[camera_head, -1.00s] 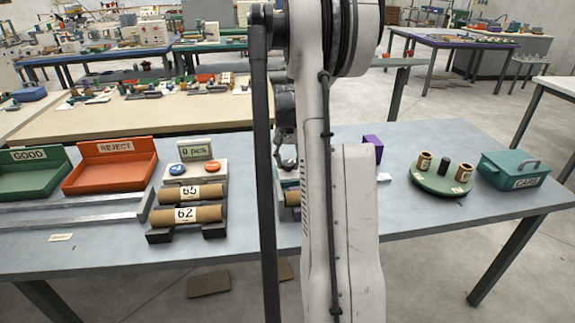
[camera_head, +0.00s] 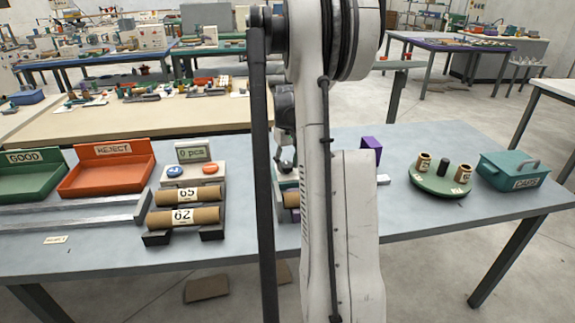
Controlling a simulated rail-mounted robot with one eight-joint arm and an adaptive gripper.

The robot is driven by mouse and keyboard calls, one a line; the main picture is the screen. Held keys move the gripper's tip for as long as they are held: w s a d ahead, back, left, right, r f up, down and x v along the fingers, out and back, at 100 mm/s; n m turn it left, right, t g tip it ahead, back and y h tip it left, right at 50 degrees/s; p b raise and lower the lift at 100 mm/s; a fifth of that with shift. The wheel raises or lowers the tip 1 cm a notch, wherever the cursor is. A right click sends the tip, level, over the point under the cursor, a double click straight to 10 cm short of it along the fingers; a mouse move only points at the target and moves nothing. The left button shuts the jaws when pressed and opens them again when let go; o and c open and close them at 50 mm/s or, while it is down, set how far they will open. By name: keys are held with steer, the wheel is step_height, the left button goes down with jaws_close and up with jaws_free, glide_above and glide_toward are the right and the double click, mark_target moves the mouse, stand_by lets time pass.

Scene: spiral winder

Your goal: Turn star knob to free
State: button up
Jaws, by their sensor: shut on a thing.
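My gripper (camera_head: 286,162) shows in a narrow gap between my own arm links, low over the middle of the table. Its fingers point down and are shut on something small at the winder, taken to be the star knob. The knob itself is almost wholly hidden by the gripper and my arm, so its angle cannot be read. The winder shows only in parts: a brown tube end (camera_head: 291,200) left of my arm and a purple block (camera_head: 371,149) right of it.
Left of my arm are cardboard tubes marked 65 (camera_head: 186,193) and 62 (camera_head: 183,217), a counter (camera_head: 193,152), a red REJECT tray (camera_head: 107,175) and a green GOOD tray (camera_head: 35,180). At right are a green turntable (camera_head: 440,185) and a teal box (camera_head: 513,171).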

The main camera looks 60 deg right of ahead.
mark_target(287, 166)
stand_by(0.4)
steer(key=o, duration=1.1)
steer(key=shift+o, duration=0.2)
steer(key=shift+r, duration=0.1)
step_height(287, 166, up, 12)
steer(key=w+a+r+n+t+h, duration=0.1)
steer(key=w+a+r, duration=0.15)
steer(key=a, duration=1.15)
steer(key=w+a+r+n+t, duration=0.15)
steer(key=a+r, duration=0.25)
steer(key=a, duration=0.9)
steer(key=s+a+f+n+t, duration=0.1)
steer(key=s+a, duration=0.3)
steer(key=a, duration=0.4)
steer(key=s+a+f+n+t, duration=0.1)
steer(key=s+a+f+t, duration=0.1)
steer(key=a, duration=0.7)
steer(key=s+a+f+n+t+y, duration=0.1)
steer(key=s+a+f, duration=0.2)
steer(key=s+a, duration=0.4)
steer(key=shift+a+f+t, duration=0.2)
steer(key=shift+a+t, duration=0.15)
steer(key=shift+a, duration=0.55)
